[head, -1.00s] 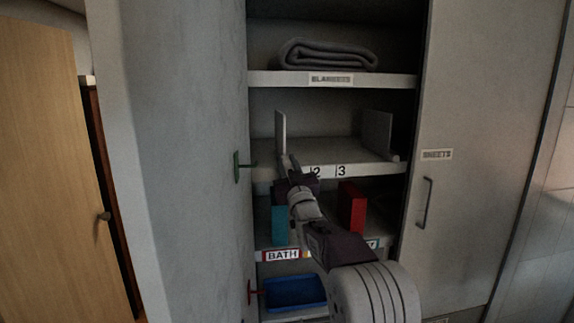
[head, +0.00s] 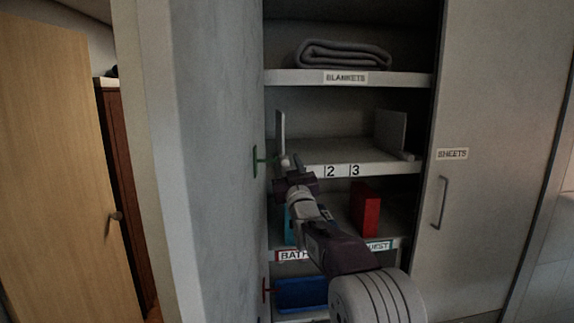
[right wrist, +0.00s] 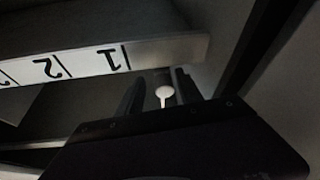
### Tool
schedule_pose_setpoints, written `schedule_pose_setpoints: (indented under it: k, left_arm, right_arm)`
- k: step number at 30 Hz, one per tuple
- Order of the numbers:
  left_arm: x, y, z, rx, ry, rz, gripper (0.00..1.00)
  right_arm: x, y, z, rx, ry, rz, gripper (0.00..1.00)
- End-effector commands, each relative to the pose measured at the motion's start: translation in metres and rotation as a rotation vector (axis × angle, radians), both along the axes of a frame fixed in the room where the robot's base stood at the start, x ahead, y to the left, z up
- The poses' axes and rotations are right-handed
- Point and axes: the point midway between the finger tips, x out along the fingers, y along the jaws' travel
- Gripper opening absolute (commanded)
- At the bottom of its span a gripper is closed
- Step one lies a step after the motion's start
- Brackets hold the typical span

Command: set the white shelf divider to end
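The white shelf divider (head: 280,135) is a thin upright panel near the left end of the middle shelf (head: 375,169). Its pale knob (head: 285,161) is at the shelf's front edge; it also shows in the right wrist view (right wrist: 164,94). My right gripper (head: 287,170) is at this knob. In the right wrist view its fingers (right wrist: 160,97) stand apart on both sides of the knob, with dark gaps beside its stem. The arm hides part of the shelf's front strip in the head view; the 1 mark shows in the right wrist view (right wrist: 112,58). My left gripper is out of view.
A grey divider (head: 391,133) stands at the shelf's right end. A green bracket (head: 256,160) sits on the left wall beside the shelf. Below are a red box (head: 366,208), a teal box partly hidden by my arm, and a blue bin (head: 300,294). A folded blanket (head: 343,55) lies above.

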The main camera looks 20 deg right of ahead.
Motion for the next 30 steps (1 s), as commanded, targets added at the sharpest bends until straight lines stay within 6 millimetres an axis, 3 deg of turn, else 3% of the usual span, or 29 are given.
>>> schedule_pose_setpoints:
  k: [11,24,30]
  left_arm:
    - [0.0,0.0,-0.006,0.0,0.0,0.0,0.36]
    - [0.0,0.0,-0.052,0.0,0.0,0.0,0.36]
    - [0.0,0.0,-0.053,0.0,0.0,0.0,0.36]
  right_arm:
    - [-0.005,0.001,-0.003,0.002,-0.005,0.0,0.45]
    - [-0.075,0.012,-0.032,0.0,-0.005,-0.001,0.45]
    - [-0.084,0.014,-0.033,0.001,-0.003,0.0,0.45]
